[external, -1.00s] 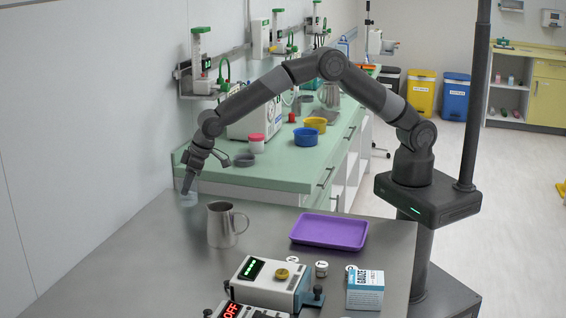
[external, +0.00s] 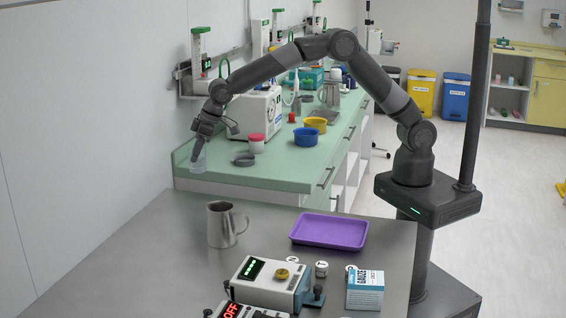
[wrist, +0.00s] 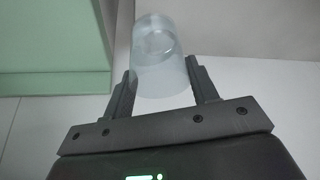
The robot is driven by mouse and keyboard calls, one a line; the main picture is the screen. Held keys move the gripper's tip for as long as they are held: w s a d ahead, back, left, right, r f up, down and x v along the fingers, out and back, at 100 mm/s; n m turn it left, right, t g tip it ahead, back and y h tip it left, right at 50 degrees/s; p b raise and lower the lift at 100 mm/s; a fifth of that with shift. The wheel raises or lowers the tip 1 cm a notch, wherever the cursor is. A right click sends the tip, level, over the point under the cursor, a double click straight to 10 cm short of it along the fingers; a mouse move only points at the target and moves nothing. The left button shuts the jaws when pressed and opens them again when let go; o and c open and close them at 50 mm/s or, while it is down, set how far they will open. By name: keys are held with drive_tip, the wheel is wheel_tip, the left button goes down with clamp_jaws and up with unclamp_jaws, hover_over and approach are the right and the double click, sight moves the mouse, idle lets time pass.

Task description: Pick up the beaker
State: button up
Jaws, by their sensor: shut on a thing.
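The beaker (external: 199,162) is a clear, see-through cup. In the external view it hangs from my gripper (external: 196,150), in front of the near left corner of the green counter and above the level of the steel table. In the wrist view the beaker (wrist: 162,58) sits between the two dark fingers of my gripper (wrist: 165,88), which are shut on it from both sides. The beaker looks apart from every surface below it.
A metal jug (external: 221,225) stands on the steel table (external: 130,250). A purple tray (external: 330,231), a device with a green display (external: 262,285) and a gauze box (external: 365,290) are to its right. The green counter (external: 290,168) holds blue (external: 306,137) and yellow (external: 315,124) bowls. The table's left part is clear.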

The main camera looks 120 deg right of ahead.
drive_tip(key=shift+s+d+r, duration=0.95)
drive_tip(key=shift+s+d, duration=0.1)
drive_tip(key=shift+d, duration=0.1)
idle(1.3)
